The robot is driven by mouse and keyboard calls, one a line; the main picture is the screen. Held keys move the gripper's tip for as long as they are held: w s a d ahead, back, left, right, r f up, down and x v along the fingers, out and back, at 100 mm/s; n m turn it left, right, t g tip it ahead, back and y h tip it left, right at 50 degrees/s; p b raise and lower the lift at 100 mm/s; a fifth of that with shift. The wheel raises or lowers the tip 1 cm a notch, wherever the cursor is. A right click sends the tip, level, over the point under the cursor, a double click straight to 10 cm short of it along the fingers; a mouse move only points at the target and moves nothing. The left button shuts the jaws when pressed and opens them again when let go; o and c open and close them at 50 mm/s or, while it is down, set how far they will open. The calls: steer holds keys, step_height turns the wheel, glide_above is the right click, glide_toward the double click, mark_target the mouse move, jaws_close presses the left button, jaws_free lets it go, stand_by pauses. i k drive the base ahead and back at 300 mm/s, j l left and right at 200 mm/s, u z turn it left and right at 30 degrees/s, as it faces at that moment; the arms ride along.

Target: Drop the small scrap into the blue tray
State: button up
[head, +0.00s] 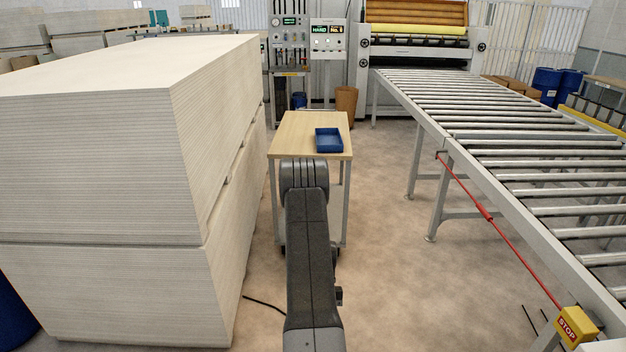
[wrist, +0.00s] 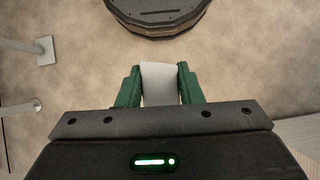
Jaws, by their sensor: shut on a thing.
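The blue tray (head: 328,140) sits on a small wooden-topped table (head: 292,130) straight ahead in the head view, beyond my raised arm. It looks empty from here. In the wrist view my gripper (wrist: 160,74) has its green fingers shut on a pale white scrap (wrist: 160,83), which sticks out between them. The scrap is held above the brown floor, and the tray is not in the wrist view. In the head view my arm hides the gripper and the scrap.
A tall stack of pale boards (head: 110,130) stands close on the left. A roller conveyor (head: 500,140) runs along the right, with a red pull cord (head: 487,212) and a yellow stop box (head: 575,326). Bare floor (head: 390,250) lies between the table and the conveyor.

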mark_target(331, 143)
steer(key=i+u, duration=0.2)
steer(key=i, duration=0.3)
steer(key=i+l+u, duration=0.2)
steer(key=i, duration=0.25)
steer(key=i+l+u, duration=0.15)
steer(key=i, duration=0.3)
